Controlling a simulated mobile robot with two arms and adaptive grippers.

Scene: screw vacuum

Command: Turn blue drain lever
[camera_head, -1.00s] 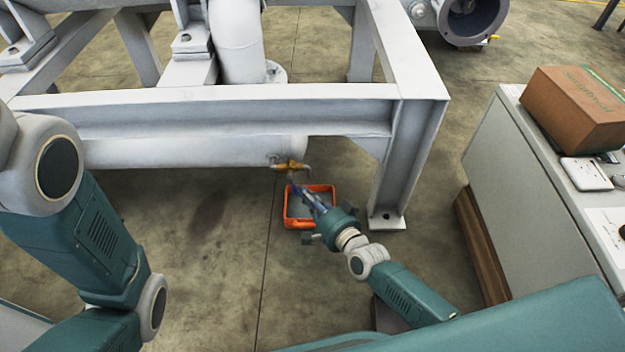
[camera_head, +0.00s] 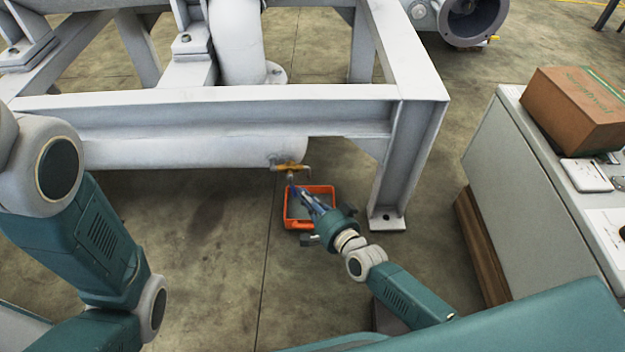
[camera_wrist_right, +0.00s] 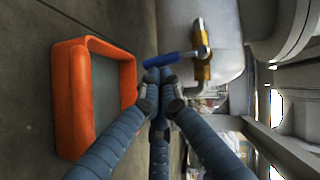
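The blue drain lever (camera_wrist_right: 165,58) lies across the tips of my right fingers in the wrist view, joined at its right end to the brass valve (camera_wrist_right: 202,66). In the head view the valve (camera_head: 291,167) sits under the white pipe, with the small blue lever (camera_head: 292,187) below it. My right gripper (camera_wrist_right: 159,76) has its three fingers drawn together, tips close together at the lever's edge; it also shows in the head view (camera_head: 304,195). I cannot tell whether they touch or hold the lever. My left gripper is out of view; only my left arm shows.
An orange tray (camera_head: 290,222) stands on the floor beneath the valve, beside my right fingers. The white steel frame (camera_head: 220,110) and its leg (camera_head: 395,190) stand close by. A grey cabinet (camera_head: 520,190) with a cardboard box (camera_head: 572,108) is at the right.

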